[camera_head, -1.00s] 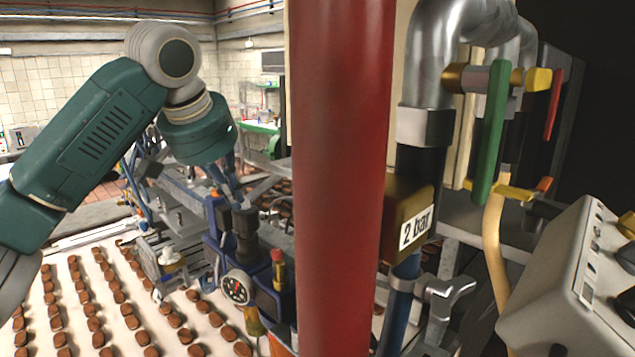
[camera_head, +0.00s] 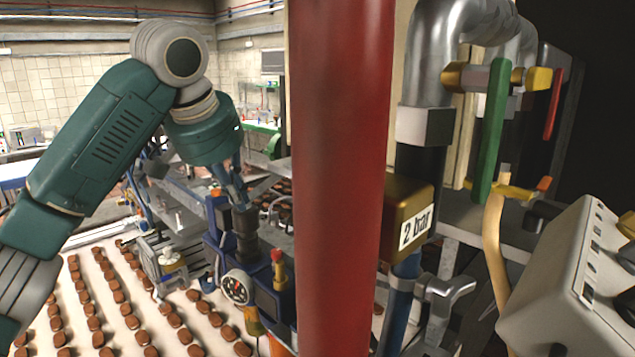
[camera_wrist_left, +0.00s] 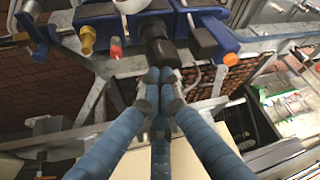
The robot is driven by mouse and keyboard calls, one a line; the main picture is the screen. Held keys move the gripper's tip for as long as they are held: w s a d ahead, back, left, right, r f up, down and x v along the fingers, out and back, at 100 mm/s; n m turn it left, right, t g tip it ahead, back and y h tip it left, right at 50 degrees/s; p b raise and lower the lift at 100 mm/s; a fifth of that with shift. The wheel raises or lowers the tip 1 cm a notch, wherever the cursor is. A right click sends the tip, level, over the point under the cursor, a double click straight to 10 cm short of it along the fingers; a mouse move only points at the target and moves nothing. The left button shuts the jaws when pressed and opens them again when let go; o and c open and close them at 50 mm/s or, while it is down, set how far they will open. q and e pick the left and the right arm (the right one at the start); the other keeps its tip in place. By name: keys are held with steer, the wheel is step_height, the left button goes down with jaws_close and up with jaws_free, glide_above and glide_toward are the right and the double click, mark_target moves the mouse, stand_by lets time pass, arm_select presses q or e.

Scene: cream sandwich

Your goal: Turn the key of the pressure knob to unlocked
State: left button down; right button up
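The pressure knob, a black cylinder (camera_head: 246,228), stands on a blue block beside a round gauge (camera_head: 237,287). In the left wrist view the black knob (camera_wrist_left: 158,42) lies just beyond my fingertips. I cannot make out its key or its setting. My left gripper (camera_head: 238,196) comes down from above and is at the knob's upper end. In the left wrist view its blue-grey fingers (camera_wrist_left: 160,84) are drawn together at the tips. I cannot tell whether the tips touch the knob, and I see nothing clearly held between them. My right gripper is not in view.
A thick red pipe (camera_head: 340,170) stands close on the right of the knob. A red-topped valve (camera_head: 278,268) sits beside it. Further right are a "2 bar" box (camera_head: 408,225), pipes and a green lever (camera_head: 489,130). Rows of brown sweets lie on a white belt (camera_head: 110,340) below.

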arm_select(q)
steer(key=shift+s, duration=0.25)
step_height(320, 180, up, 6)
stand_by(0.4)
steer(key=shift+a, duration=0.15)
steer(key=shift+a+f+b, duration=0.25)
steer(key=shift+f+b, duration=0.1)
steer(key=shift+f, duration=0.65)
steer(key=shift+a+f+b, duration=0.3)
steer(key=shift+f, duration=0.75)
steer(key=shift+a+f+b, duration=0.25)
steer(key=shift+f+b, duration=0.1)
steer(key=shift+f, duration=0.65)
steer(key=shift+w+d+p, duration=0.35)
steer(key=shift+w+p, duration=0.2)
steer(key=shift+p, duration=0.15)
